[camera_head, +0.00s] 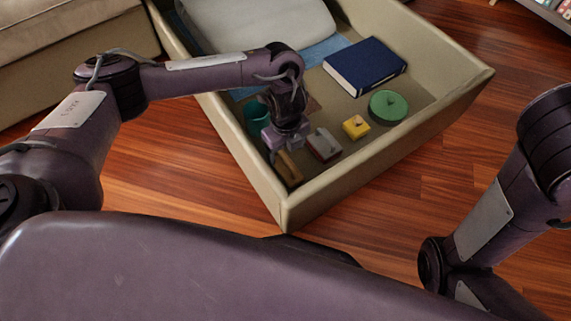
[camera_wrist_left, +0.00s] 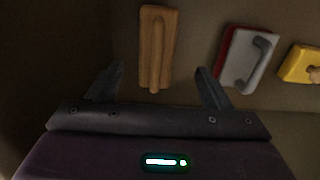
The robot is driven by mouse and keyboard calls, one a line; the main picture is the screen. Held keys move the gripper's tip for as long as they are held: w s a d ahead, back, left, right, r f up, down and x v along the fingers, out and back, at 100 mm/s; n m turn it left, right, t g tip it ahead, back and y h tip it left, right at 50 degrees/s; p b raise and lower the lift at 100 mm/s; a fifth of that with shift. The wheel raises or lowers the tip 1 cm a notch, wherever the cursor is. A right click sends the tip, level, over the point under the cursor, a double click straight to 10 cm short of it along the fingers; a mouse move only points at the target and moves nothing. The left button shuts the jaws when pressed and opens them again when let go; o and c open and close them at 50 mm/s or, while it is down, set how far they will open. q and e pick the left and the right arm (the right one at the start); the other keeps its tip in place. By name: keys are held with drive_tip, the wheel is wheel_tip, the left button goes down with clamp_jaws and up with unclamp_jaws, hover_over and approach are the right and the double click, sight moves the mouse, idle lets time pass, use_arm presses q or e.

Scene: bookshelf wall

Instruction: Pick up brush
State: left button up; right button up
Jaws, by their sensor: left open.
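A brown wooden piece that looks like the brush (camera_head: 289,168) lies in the near corner of the beige box, close to its left wall. In the left wrist view the brush (camera_wrist_left: 158,40) is upright in the picture, with a raised bar along its middle. My left gripper (camera_head: 283,147) is over the near end of the box, just behind the brush. In the left wrist view its two fingers (camera_wrist_left: 160,70) are spread and empty, and the brush's lower end shows between their tips. I cannot tell the height gap. My right gripper is out of view.
The beige box (camera_head: 390,157) also holds a red and grey handled block (camera_head: 324,144), a yellow block (camera_head: 355,126), a green round lid (camera_head: 388,106), a blue book (camera_head: 365,66), a teal cup (camera_head: 257,115) and a white cushion (camera_head: 255,22). Its walls surround the brush.

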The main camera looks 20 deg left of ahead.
sight(286, 159)
use_arm(q)
wheel_tip(286, 159, down, 2)
drive_tip(key=shift+f+b, duration=0.15)
drive_tip(key=shift+b, duration=0.35)
drive_tip(key=f+b, duration=0.4)
drive_tip(key=f, duration=0.1)
drive_tip(key=shift+s+b, duration=0.3)
drive_tip(key=shift+b, duration=0.1)
drive_tip(key=c, duration=1.1)
drive_tip(key=shift+c, duration=0.2)
drive_tip(key=shift+r, duration=0.15)
